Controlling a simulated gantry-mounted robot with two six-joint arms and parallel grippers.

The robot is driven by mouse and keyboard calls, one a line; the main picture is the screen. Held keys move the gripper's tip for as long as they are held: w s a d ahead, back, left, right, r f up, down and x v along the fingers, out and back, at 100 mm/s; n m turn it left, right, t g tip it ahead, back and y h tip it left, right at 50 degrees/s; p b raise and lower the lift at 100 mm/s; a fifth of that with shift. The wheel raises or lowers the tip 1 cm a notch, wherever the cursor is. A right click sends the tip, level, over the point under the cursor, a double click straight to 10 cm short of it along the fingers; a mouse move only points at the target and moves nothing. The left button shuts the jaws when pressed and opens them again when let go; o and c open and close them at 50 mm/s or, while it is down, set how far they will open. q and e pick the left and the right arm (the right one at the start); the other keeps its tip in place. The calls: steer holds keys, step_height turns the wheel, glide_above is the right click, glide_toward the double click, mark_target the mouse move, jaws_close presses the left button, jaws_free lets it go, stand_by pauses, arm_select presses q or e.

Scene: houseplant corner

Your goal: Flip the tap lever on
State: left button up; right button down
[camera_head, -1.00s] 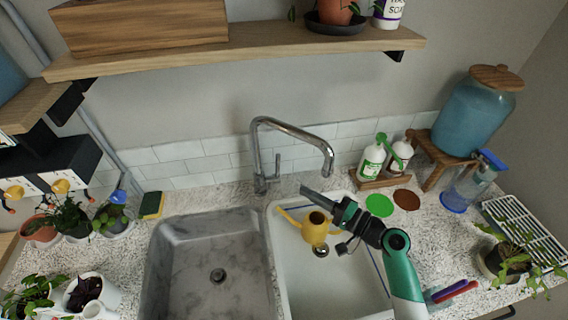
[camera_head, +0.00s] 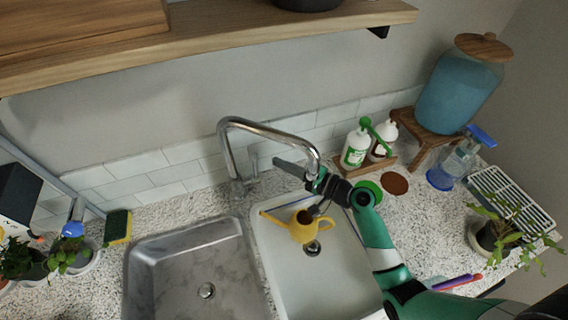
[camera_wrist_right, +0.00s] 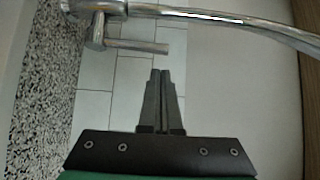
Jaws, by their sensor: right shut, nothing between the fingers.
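The chrome tap (camera_head: 229,150) stands behind the sink, its spout arching to the right. Its short lever (camera_head: 253,164) is on the right of the tap body. In the right wrist view the lever (camera_wrist_right: 140,47) sticks out sideways from the tap body, below the spout (camera_wrist_right: 235,20). My right gripper (camera_head: 277,162) is shut and empty, behind the spout in the head view. In the right wrist view the shut fingertips (camera_wrist_right: 161,73) are just below the lever's free end, with a small gap showing. My left gripper is not in view.
A yellow watering can (camera_head: 304,228) stands in the white right basin (camera_head: 335,275), under my right arm. The grey left basin (camera_head: 180,265) is empty. Soap bottles (camera_head: 356,147) stand to the right of the tap. A shelf (camera_head: 230,38) hangs above.

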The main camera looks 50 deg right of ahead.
mark_target(254, 169)
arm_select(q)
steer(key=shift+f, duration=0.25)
arm_select(e)
steer(key=w, duration=0.6)
steer(key=shift+w+a, duration=0.4)
arm_select(q)
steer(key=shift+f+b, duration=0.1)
steer(key=shift+b, duration=0.2)
